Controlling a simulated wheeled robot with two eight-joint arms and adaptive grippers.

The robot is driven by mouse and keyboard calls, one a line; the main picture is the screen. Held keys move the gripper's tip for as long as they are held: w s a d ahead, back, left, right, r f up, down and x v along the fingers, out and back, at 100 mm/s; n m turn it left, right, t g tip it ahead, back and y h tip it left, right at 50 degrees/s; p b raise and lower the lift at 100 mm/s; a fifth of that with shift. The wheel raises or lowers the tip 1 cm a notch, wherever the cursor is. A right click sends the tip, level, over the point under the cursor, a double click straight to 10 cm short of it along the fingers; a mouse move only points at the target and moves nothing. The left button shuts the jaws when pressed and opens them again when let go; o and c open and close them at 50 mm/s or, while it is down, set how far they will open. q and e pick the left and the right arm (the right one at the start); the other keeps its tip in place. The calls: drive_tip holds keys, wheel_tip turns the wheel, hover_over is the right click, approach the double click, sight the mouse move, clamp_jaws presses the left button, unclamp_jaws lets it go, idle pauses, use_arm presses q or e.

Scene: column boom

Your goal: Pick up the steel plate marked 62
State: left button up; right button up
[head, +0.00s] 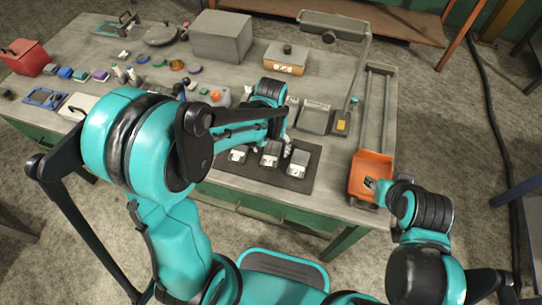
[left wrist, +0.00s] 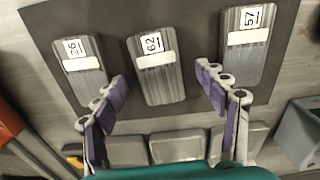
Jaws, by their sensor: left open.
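The steel plate marked 62 (left wrist: 156,70) is the middle one of three grey ribbed plates on a dark mat (left wrist: 200,15). In the head view it is the middle plate (head: 269,160), partly under my left gripper. A plate that reads 26 (left wrist: 82,68) lies on its left in the left wrist view, and a plate marked 57 (left wrist: 243,45) on its right. My left gripper (left wrist: 162,85) is open and empty, its purple-padded fingers on either side of plate 62, seemingly above it. In the head view my left gripper (head: 279,145) hangs over the mat. My right gripper (head: 371,184) is over an orange tray; its jaws are unclear.
The orange tray (head: 357,193) sits at the bench's right end. Grey blocks (head: 315,118) lie behind the mat, beside a post-like arm (head: 357,75). A grey box (head: 221,35), an orange-fronted box (head: 286,60) and a red box (head: 25,58) stand farther back.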

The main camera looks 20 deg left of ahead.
use_arm(q)
drive_tip(key=shift+w+f, duration=0.1)
drive_tip(key=shift+f, duration=0.6)
drive_tip(key=shift+r, duration=0.1)
drive_tip(key=shift+c, duration=0.9)
clamp_jaws()
